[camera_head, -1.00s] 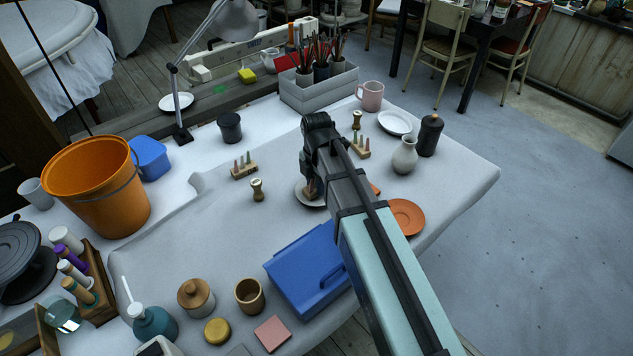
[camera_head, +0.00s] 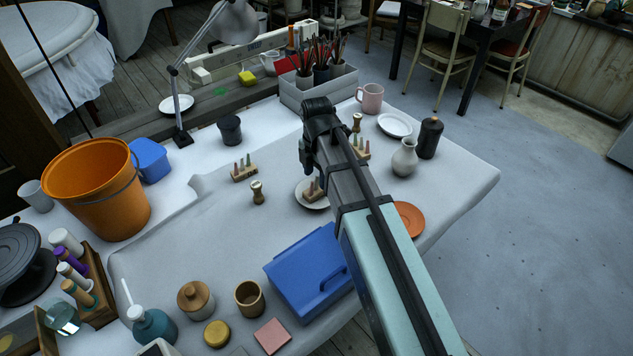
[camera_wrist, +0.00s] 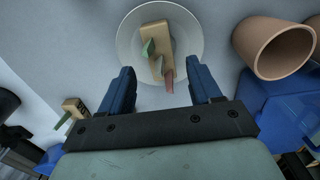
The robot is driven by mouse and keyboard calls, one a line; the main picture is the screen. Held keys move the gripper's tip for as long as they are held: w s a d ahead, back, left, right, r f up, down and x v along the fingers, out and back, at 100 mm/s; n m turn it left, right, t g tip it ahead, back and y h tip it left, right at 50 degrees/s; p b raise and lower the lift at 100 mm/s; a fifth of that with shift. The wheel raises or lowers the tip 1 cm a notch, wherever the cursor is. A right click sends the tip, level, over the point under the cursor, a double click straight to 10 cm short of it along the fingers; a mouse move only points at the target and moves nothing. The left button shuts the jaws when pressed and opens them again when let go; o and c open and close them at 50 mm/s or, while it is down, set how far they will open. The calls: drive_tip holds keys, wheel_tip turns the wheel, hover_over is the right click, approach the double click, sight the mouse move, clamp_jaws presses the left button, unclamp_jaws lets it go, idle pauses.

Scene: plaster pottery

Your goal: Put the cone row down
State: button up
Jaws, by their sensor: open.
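One cone row (camera_head: 314,191), a pale wooden block with several coloured cones, stands on a white saucer (camera_head: 301,201) at mid-table. In the wrist view the same cone row (camera_wrist: 154,39) rests on the saucer (camera_wrist: 128,48), cones leaning across the picture. My gripper (camera_wrist: 162,78) is open and empty, its two blue fingers apart, with the cone row just beyond the fingertips. In the head view my wrist hides most of the fingers. Two other cone rows stand on the cloth, one to the left (camera_head: 244,173) and one to the right (camera_head: 363,151), partly behind my arm.
A blue box (camera_head: 305,270) lies in front, and an orange dish (camera_head: 408,218) is right of my arm. A terracotta cup (camera_wrist: 272,48) shows in the wrist view. The cloth left of the saucer is mostly clear.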

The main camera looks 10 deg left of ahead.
sight(318, 188)
wheel_tip(318, 188, up, 8)
drive_tip(key=shift+r, duration=0.2)
idle(0.3)
idle(1.2)
drive_tip(key=shift+o, duration=1.4)
drive_tip(key=shift+w+d, duration=0.1)
drive_tip(key=shift+d, duration=0.15)
drive_tip(key=o, duration=0.4)
drive_tip(key=shift+m, duration=0.4)
drive_tip(key=w, duration=0.1)
drive_tip(key=w+d, duration=0.1)
drive_tip(key=w, duration=0.1)
drive_tip(key=w+d+r, duration=0.1)
drive_tip(key=shift+w+r, duration=0.1)
drive_tip(key=shift+w, duration=0.15)
drive_tip(key=w+a+r+m, duration=0.1)
drive_tip(key=w+r+m, duration=0.3)
drive_tip(key=w+m, duration=0.7)
drive_tip(key=w+a+r+m, duration=0.2)
drive_tip(key=w+r+m, duration=0.3)
drive_tip(key=w, duration=1)
drive_tip(key=shift+m, duration=0.6)
drive_tip(key=f, duration=1.1)
drive_tip(key=shift+w+d+f, duration=0.2)
drive_tip(key=shift+w+d, duration=0.05)
